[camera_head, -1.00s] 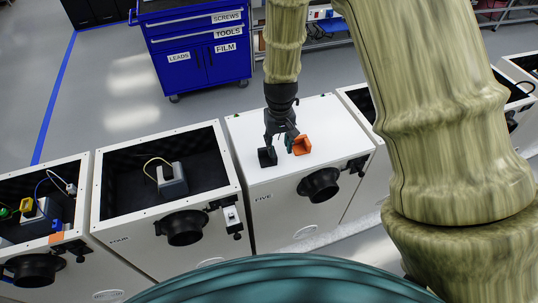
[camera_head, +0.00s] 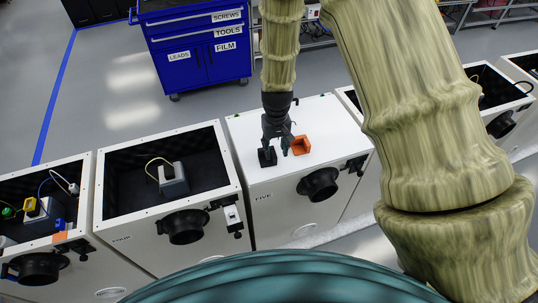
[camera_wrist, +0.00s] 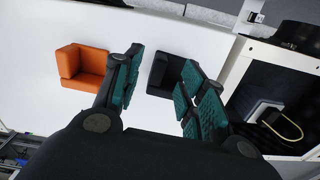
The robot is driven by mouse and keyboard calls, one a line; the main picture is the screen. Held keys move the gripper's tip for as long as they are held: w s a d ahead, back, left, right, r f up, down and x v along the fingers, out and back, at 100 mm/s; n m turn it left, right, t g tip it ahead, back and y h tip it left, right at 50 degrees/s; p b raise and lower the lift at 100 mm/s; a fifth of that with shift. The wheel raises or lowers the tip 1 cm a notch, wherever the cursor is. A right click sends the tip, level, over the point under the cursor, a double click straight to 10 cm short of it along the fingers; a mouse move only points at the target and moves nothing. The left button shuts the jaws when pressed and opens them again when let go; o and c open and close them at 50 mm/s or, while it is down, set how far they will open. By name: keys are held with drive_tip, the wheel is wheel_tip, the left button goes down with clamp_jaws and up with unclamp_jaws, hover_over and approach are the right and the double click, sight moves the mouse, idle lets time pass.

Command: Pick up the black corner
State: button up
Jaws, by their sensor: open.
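The black corner (camera_head: 267,156) sits on the white top of the cabinet marked FIVE (camera_head: 258,196), near its left side. It also shows in the wrist view (camera_wrist: 166,74), partly hidden behind one of my fingers. My gripper (camera_head: 276,145) is open above the cabinet top, close to the black corner. In the wrist view my gripper (camera_wrist: 160,88) has teal-padded fingers spread apart, with the black corner between and beyond them, nearer the right finger. I cannot tell whether a finger touches it. An orange corner (camera_head: 301,145) stands just right of the gripper, apart from the black one.
The orange corner also shows left of my fingers in the wrist view (camera_wrist: 82,66). An open cabinet (camera_head: 120,209) with a grey device inside adjoins on the left. A blue tool cart (camera_head: 203,63) stands behind. The rest of the cabinet top is clear.

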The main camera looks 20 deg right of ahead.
sight(274, 155)
drive_tip(key=shift+w+f+p, duration=0.2)
drive_tip(key=shift+f+p, duration=0.25)
drive_tip(key=shift+f, duration=0.15)
drive_tip(key=shift+w+f+p, duration=0.15)
drive_tip(key=shift+f+p, duration=0.3)
drive_tip(key=shift+f, duration=0.1)
drive_tip(key=shift+f+p, duration=0.45)
drive_tip(key=shift+f, duration=0.9)
drive_tip(key=shift+c, duration=0.5)
clamp_jaws()
